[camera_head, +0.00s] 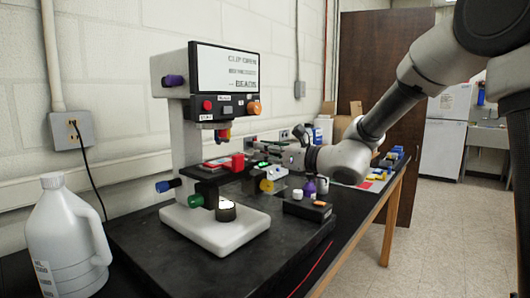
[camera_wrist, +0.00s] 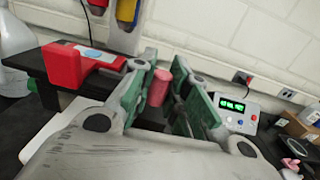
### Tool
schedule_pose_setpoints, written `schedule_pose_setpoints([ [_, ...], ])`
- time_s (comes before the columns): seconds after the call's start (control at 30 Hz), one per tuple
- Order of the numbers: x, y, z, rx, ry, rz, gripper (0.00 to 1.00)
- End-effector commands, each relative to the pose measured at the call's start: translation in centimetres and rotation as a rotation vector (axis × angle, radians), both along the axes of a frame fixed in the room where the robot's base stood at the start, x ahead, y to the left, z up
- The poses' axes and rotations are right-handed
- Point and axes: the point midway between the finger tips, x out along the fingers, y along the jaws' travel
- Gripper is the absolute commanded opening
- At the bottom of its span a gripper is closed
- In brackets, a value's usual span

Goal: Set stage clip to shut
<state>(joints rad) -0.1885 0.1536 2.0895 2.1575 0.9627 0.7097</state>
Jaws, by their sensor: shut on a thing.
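The microscope (camera_head: 215,75) stands on a dark bench, with its black stage (camera_head: 207,174) level below the lens turret. A red block (camera_head: 238,161) sits at the stage's right side. The wrist view also shows this red block (camera_wrist: 62,68) at the left, beside a red-edged slide. My gripper (camera_head: 262,146) reaches in from the right, just behind the stage. In the wrist view its green-padded fingers (camera_wrist: 158,98) are closed around a pinkish-red cylinder (camera_wrist: 160,86), perhaps the stage clip's knob. Its link to the stage is hidden. The screen's top line seems to read "CLIP OPEN".
A white jug (camera_head: 68,238) stands at the left. A lit display box (camera_wrist: 238,112) is right of my gripper. Bench front is clear.

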Motion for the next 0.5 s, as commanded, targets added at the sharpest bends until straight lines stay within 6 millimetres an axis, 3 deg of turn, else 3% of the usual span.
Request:
schedule_pose_setpoints([
  [0.5,2.1,0.3,-0.1,0.000,-0.001,0.448,0.00],
])
